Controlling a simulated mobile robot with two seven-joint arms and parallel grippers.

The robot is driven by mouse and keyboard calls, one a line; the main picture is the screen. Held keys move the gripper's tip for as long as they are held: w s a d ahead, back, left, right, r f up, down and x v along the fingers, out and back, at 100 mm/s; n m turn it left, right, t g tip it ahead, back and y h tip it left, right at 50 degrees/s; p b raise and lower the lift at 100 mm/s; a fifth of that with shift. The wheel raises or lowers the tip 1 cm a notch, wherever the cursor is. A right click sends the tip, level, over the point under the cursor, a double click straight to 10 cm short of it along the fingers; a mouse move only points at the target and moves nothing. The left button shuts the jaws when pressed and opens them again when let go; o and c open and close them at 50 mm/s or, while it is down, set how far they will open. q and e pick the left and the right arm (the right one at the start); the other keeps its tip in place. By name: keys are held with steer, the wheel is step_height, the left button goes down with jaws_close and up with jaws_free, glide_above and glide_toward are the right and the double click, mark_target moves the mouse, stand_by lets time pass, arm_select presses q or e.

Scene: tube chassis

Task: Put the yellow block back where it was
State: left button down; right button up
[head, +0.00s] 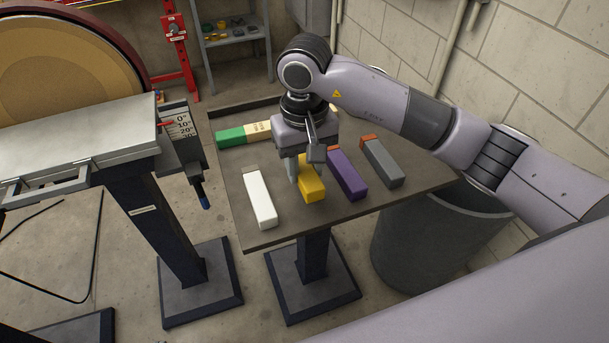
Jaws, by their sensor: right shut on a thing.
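The yellow block (312,190) is on or just above the dark table (232,190), between a white block and a purple block. My right gripper (305,172) points down over it and is shut on it; the gripper hides the block's far end. I cannot tell whether the block touches the table top. The white block (260,198) lies to its left and the purple block (347,175) close to its right. My left gripper is not in view.
A grey block (382,163) lies right of the purple one. A green and cream block (231,137) lies at the table's back left. A grey bin (415,245) stands under the right edge. A sander table (70,140) stands at left.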

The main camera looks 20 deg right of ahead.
mark_target(304, 168)
step_height(304, 168, down, 3)
steer(key=shift+f, duration=0.25)
steer(key=shift+f, duration=0.1)
steer(key=o, duration=0.6)
steer(key=shift+f, duration=0.1)
steer(key=o, duration=0.4)
steer(key=shift+o, duration=0.2)
